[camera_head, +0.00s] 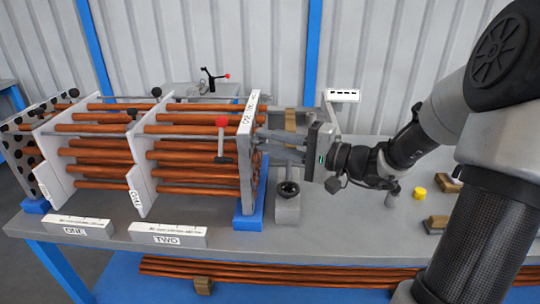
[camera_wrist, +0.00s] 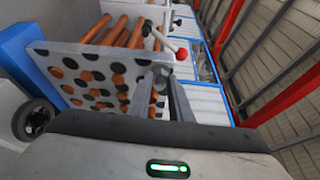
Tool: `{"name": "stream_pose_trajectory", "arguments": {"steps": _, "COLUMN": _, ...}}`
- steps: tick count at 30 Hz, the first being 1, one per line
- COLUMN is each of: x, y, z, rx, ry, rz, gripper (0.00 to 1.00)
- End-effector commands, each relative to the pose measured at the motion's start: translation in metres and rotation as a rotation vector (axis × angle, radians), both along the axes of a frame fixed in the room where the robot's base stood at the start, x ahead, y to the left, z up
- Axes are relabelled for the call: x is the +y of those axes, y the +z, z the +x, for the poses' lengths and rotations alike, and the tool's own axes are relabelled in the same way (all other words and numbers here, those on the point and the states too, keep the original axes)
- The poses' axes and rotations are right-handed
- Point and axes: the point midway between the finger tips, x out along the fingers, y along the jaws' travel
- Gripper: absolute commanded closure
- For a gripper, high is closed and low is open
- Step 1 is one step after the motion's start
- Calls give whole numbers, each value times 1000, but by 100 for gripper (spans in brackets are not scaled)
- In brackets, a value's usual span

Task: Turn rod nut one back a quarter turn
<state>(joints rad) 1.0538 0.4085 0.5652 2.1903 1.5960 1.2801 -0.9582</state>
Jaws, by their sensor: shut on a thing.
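The flanged shell's right end plate (camera_head: 247,160) stands upright in a blue foot, with copper-coloured tubes running left through further plates. In the wrist view the plate (camera_wrist: 70,75) shows its holes, some dark and some copper. My gripper (camera_head: 262,143) reaches in from the right, level, with its fingertips at this plate's face. In the wrist view my gripper (camera_wrist: 161,75) has its two grey fingers closed around a small grey piece, apparently rod nut one, at the plate. The fingers hide most of it, and I cannot read its turn angle.
Blocks labelled ONE (camera_head: 74,226) and TWO (camera_head: 168,234) lie at the bench front. A grey stand with a black knob (camera_head: 288,190) is below my gripper.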

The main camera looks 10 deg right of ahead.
Motion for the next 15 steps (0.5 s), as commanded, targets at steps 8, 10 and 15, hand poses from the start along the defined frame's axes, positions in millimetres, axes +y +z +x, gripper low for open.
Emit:
{"name": "stream_pose_trajectory", "arguments": {"steps": 8, "x": 4, "y": -2, "z": 0, "rx": -93, "ry": 10, "rz": -30, "gripper": 100}}
{"name": "stream_pose_trajectory", "arguments": {"steps": 10, "x": 5, "y": -1, "z": 0, "rx": -103, "ry": 11, "rz": -32, "gripper": 100}}
{"name": "stream_pose_trajectory", "arguments": {"steps": 15, "x": 5, "y": 0, "z": 0, "rx": -114, "ry": 12, "rz": -36, "gripper": 100}}
